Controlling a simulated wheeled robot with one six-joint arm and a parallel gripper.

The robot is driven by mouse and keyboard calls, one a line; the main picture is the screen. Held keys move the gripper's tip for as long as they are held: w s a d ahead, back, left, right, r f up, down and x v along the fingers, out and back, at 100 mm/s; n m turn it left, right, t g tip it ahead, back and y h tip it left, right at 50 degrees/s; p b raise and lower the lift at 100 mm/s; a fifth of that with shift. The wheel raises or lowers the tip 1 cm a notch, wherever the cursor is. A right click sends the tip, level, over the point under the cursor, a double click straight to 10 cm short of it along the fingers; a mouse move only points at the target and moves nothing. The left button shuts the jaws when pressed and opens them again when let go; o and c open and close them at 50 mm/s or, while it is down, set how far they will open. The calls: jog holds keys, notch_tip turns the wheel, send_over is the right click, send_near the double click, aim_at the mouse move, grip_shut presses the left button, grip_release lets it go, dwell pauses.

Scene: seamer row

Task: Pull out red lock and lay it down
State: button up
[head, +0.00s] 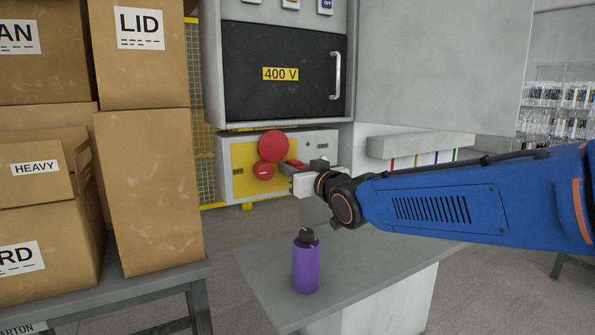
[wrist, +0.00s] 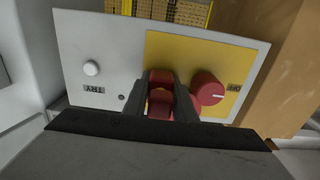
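The red lock (wrist: 160,104) sits between the two dark fingers of my gripper (wrist: 160,98) in the wrist view, in front of the panel. Red fills the gap between the fingers, with a little yellow showing through. I cannot tell whether the fingers press on it. In the head view the lock (head: 294,164) is a small red piece at the panel, partly hidden by my gripper (head: 305,178). A red knob with a white mark (wrist: 207,88) is beside the fingers. It is also at the panel's lower left in the head view (head: 263,171), under a larger red disc (head: 273,146).
The grey-and-yellow panel (head: 236,158) is under a dark 400 V door (head: 285,95). A grey table (head: 270,272) below bears a purple bottle (head: 306,264); its top is otherwise mostly clear. Cardboard boxes (head: 155,190) are stacked at left. A grey ledge (head: 415,144) is right of the panel.

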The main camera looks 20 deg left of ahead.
grip_shut()
jog(key=shift+d, duration=0.1)
jog(key=shift+v, duration=2.85)
jog(key=shift+s, duration=0.1)
